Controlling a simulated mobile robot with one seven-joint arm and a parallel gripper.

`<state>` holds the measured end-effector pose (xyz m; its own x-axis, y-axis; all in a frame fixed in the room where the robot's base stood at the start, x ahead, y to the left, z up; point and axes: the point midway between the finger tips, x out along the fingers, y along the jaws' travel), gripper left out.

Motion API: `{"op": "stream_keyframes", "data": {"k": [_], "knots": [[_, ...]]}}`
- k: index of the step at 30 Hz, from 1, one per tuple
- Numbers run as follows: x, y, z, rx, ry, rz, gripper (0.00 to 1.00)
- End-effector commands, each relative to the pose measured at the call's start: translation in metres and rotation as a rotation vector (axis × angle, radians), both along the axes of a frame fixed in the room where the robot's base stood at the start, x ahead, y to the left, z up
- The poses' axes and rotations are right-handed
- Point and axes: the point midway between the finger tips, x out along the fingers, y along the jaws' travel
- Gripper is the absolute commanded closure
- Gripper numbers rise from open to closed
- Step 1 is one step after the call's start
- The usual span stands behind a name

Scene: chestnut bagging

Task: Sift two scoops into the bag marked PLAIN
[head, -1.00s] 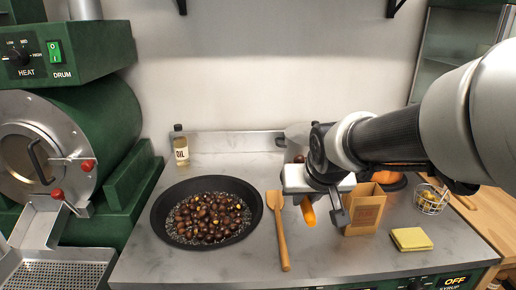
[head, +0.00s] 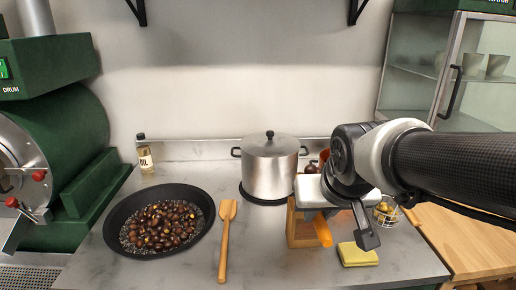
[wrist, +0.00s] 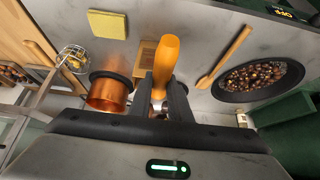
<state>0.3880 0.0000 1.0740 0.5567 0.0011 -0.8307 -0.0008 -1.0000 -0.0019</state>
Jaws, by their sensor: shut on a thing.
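My gripper (head: 345,217) is shut on an orange-handled tool (head: 322,230), in front of and partly over the brown paper bag (head: 300,232). In the wrist view the orange handle (wrist: 166,62) sticks out between the two dark fingers (wrist: 163,92); the tool's working end is hidden. The bag (wrist: 147,54) also shows behind the handle there. A marking on the bag is too small to read. A wide black pan (head: 114,226) holds chestnuts (head: 160,225) on pale grains at the left; it also shows in the wrist view (wrist: 224,93).
A lidded steel pot (head: 270,170) stands behind the bag. A wooden spatula (head: 224,250) lies between pan and bag. A yellow sponge (head: 358,254) and wire basket (head: 386,213) are at the right. A copper pot (wrist: 105,97) stands near the gripper. An oil bottle (head: 145,156) stands behind the pan.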

Motion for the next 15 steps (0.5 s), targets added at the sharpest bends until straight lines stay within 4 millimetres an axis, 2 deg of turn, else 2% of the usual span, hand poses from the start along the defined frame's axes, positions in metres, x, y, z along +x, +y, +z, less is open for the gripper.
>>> {"op": "stream_keyframes", "data": {"k": [6,15], "knots": [[-0.006,-0.014,0.004,-0.001,0.002,0.000,1.00],[-0.003,-0.015,0.009,-0.003,0.078,0.001,1.00]]}}
